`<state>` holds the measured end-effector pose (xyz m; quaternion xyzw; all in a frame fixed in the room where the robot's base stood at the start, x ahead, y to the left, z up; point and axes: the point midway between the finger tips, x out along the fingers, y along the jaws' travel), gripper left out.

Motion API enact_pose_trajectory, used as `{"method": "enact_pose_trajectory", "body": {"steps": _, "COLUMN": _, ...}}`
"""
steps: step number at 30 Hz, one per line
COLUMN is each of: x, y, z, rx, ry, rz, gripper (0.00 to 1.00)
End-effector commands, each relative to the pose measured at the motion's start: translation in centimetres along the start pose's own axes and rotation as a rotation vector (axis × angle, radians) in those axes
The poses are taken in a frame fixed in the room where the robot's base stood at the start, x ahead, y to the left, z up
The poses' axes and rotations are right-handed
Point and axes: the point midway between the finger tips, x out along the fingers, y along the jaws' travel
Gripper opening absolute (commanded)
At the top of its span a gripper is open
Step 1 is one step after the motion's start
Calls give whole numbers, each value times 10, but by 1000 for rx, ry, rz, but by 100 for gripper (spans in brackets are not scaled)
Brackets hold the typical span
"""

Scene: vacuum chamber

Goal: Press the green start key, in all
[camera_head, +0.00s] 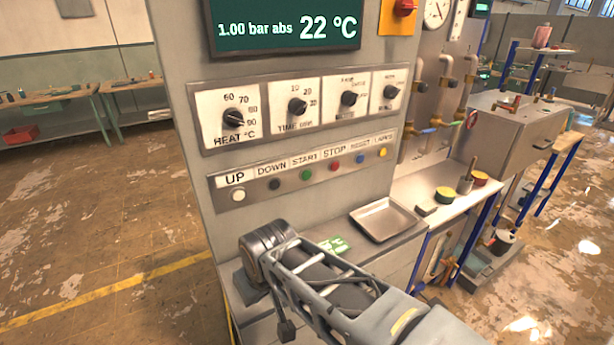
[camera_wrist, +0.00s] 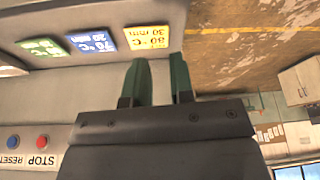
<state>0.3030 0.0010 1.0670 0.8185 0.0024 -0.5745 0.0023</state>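The green start key (camera_head: 306,175) is a small round button under the START label, in the key row of the grey panel (camera_head: 220,192). It sits between the black down key (camera_head: 275,184) and the red stop key (camera_head: 336,167). The start key does not show in the wrist view. There the red stop key (camera_wrist: 42,142) and blue reset key (camera_wrist: 13,142) appear upside down at lower left. My gripper (camera_wrist: 158,72) has two dark green fingers with a gap between them and nothing held. In the head view my arm is low before the panel; its fingers cannot be made out.
A ledge below the panel bears a metal tray (camera_head: 385,219) and a green card (camera_head: 334,245). The wrist view shows cards in green, blue and yellow (camera_wrist: 147,38). Four dials (camera_head: 233,117) sit above the keys. The display (camera_head: 285,27) reads 1.00 bar abs, 22 °C.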

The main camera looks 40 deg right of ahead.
Motion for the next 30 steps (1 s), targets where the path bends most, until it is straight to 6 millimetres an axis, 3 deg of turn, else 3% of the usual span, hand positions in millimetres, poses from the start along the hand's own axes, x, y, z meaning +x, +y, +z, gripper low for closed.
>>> {"method": "enact_pose_trajectory", "body": {"steps": 7, "x": 0, "y": 0, "z": 0, "rx": 0, "ry": 0, "rz": 0, "gripper": 0}}
{"method": "enact_pose_trajectory", "body": {"steps": 30, "x": 0, "y": 0, "z": 0, "rx": 0, "ry": 0, "rz": 0, "gripper": 0}}
